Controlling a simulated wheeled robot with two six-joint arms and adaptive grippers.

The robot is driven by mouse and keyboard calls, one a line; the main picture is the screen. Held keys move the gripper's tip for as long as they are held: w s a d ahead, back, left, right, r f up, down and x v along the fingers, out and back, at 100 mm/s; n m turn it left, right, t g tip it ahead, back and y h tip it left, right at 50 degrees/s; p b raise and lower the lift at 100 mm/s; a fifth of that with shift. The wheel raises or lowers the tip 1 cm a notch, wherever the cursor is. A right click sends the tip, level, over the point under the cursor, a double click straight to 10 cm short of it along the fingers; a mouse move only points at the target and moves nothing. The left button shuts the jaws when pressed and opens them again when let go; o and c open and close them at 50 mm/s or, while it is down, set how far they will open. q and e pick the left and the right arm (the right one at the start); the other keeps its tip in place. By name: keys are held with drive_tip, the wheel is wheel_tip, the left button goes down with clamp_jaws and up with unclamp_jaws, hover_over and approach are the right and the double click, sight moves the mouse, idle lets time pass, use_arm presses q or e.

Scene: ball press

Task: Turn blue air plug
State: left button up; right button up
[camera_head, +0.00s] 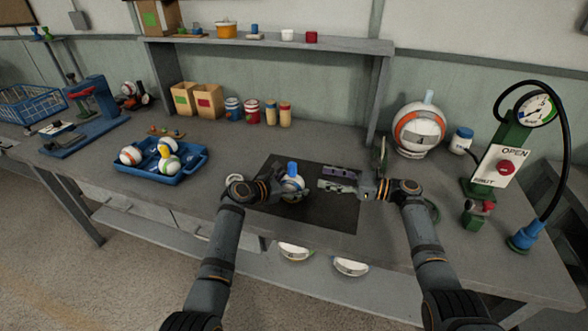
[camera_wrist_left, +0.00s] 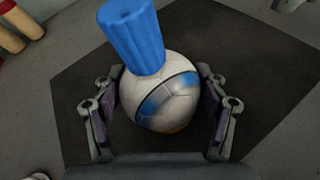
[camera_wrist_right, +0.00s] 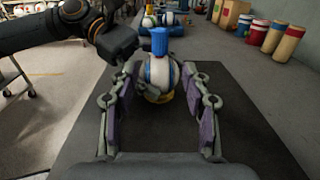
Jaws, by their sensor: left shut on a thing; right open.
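The blue air plug (camera_wrist_left: 130,34) is a ribbed blue cylinder standing up from the top of a white ball with a blue band (camera_wrist_left: 163,92). The plug also shows in the head view (camera_head: 292,168) and in the right wrist view (camera_wrist_right: 159,42). My left gripper (camera_wrist_left: 160,100) is shut on the ball, one finger on each side of it, over the dark mat. My right gripper (camera_wrist_right: 160,110) is open and empty, to the right of the ball in the head view (camera_head: 338,180), its fingers pointing toward the ball and plug with a gap between.
The dark mat (camera_head: 335,212) lies on the grey workbench. A blue tray (camera_head: 190,172) with several balls stands to the left. A large white and orange ball (camera_head: 418,132) and a gauge stand with a red button (camera_head: 506,167) are at the right. A shelf (camera_head: 270,42) runs behind.

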sight(293, 168)
drive_tip(key=x, duration=0.7)
drive_tip(key=r+x, duration=0.1)
drive_tip(key=x, duration=0.3)
drive_tip(key=shift+w+a, duration=0.1)
drive_tip(key=shift+a, duration=0.1)
drive_tip(key=shift+f, duration=0.1)
clamp_jaws()
